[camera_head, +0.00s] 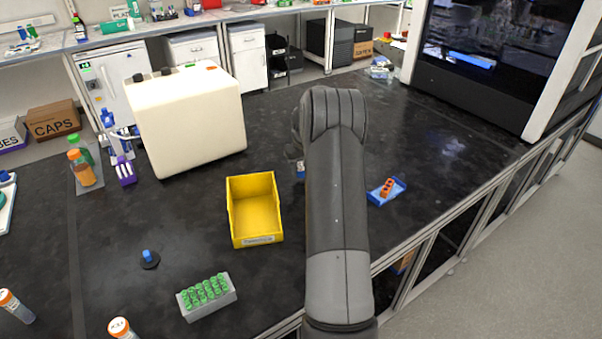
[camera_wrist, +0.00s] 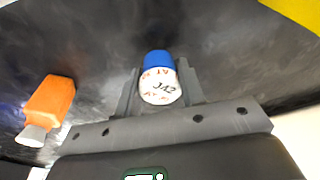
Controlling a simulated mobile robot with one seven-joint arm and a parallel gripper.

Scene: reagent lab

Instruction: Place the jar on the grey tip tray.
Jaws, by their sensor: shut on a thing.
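In the head view my arm hides most of the gripper; a small blue and white bit (camera_head: 300,168), likely the jar, shows at the arm's left edge. Whether it touches the bench is unclear. No empty grey tray is plain to see; a light grey rack (camera_head: 211,309) at the front left is filled with green-topped pieces, and I cannot tell whether it is the tip tray.
A yellow bin (camera_head: 254,208) stands left of my arm. A blue tray (camera_head: 398,188) with an orange item lies to the right. A large cream box (camera_head: 190,120) stands behind left. An orange object (camera_wrist: 50,103) shows in the wrist view. The bench's right side is mostly clear.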

